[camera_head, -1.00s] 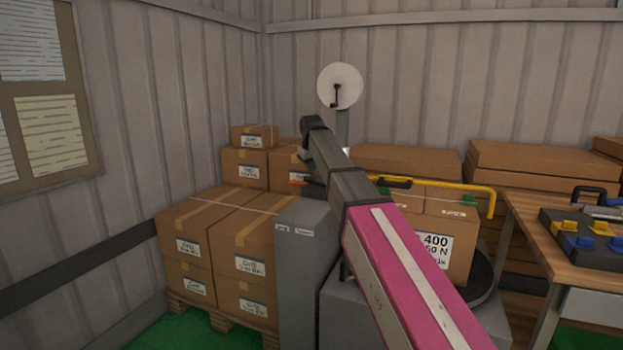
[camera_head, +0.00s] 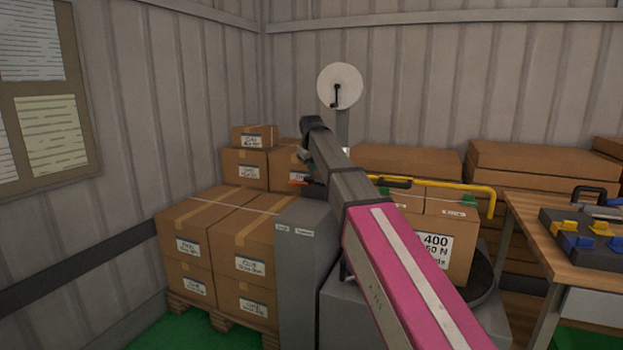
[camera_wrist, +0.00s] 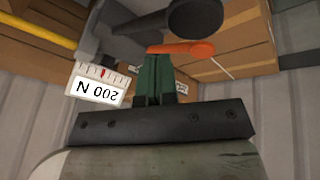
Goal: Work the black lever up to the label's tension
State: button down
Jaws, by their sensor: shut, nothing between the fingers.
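In the wrist view my gripper (camera_wrist: 158,58) has its green fingers together with nothing between them. Its fingertips are at or just under an orange lever (camera_wrist: 185,48); I cannot tell if they touch. Beyond it is the black lever (camera_wrist: 192,18) with a round end. A white scale (camera_wrist: 98,84) with a red pointer and an upside-down "200 N" shows on the left. In the head view the box label (camera_head: 436,251) reads "400" and what looks like "50 N", partly covered by my arm. There the orange lever (camera_head: 297,183) is a small strip and my fingers are mostly hidden.
A yellow bar (camera_head: 470,187) reaches over the labelled carton (camera_head: 459,230), which stands on a dark turntable (camera_head: 483,275). Stacked cartons (camera_head: 205,222) on a pallet are at left. A wooden workbench (camera_head: 540,240) with a tool case is at right.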

jog(key=shift+f, duration=0.1)
jog(key=shift+s+f, duration=0.15)
jog(key=shift+f, duration=0.1)
